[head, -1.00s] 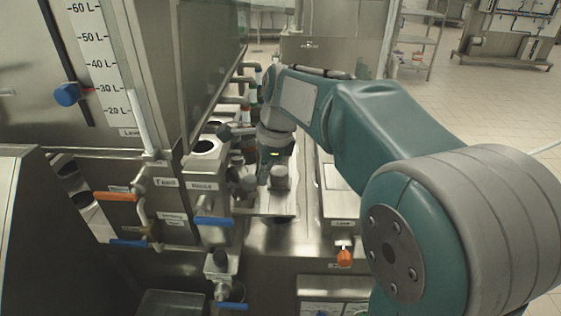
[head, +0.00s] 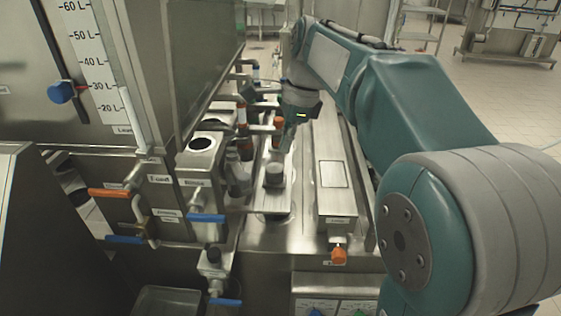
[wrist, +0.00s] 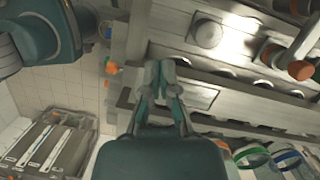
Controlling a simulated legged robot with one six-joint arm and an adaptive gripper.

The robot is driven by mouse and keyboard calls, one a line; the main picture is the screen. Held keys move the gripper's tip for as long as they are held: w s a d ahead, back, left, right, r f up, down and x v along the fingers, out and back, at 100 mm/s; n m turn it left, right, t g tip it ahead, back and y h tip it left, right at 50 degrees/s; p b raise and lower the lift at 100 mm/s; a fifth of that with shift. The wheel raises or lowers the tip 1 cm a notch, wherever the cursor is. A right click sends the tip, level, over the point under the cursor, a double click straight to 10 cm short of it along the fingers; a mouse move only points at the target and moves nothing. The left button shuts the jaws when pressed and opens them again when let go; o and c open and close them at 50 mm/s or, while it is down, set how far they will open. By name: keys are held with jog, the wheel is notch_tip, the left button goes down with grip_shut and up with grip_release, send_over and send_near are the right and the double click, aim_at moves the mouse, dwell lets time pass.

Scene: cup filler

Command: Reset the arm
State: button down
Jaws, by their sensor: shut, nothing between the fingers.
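My gripper (wrist: 160,72) is shut and empty in the wrist view, with its two fingertips together. In the head view my teal arm reaches from the right over the metal machine, and the wrist hangs above the counter. The fingers cannot be made out clearly there. A small grey cup-like piece (head: 273,174) stands on a metal plate (head: 270,203) below and left of the wrist. A round grey piece (wrist: 207,34) shows beyond the fingertips in the wrist view, apart from them.
A steel tank with a litre scale (head: 95,60) stands at left. Orange (head: 108,192) and blue (head: 207,218) valve handles stick out below it. A long steel box (head: 334,172) with an orange knob (head: 339,256) lies right of the plate. Open floor (head: 500,100) shows at the back right.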

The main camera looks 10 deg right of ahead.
jog(key=s+f+n+t+h, duration=0.1)
jog(key=s+f+n, duration=0.3)
jog(key=s+n, duration=0.5)
jog(key=s+f+n+t+h, duration=0.1)
jog(key=s+f+n+t, duration=0.3)
jog(key=s+n, duration=0.5)
jog(key=shift+s+d+f+t+h, duration=0.35)
jog(key=shift+s+f, duration=0.35)
jog(key=shift+s, duration=0.55)
jog(key=shift+a, duration=0.1)
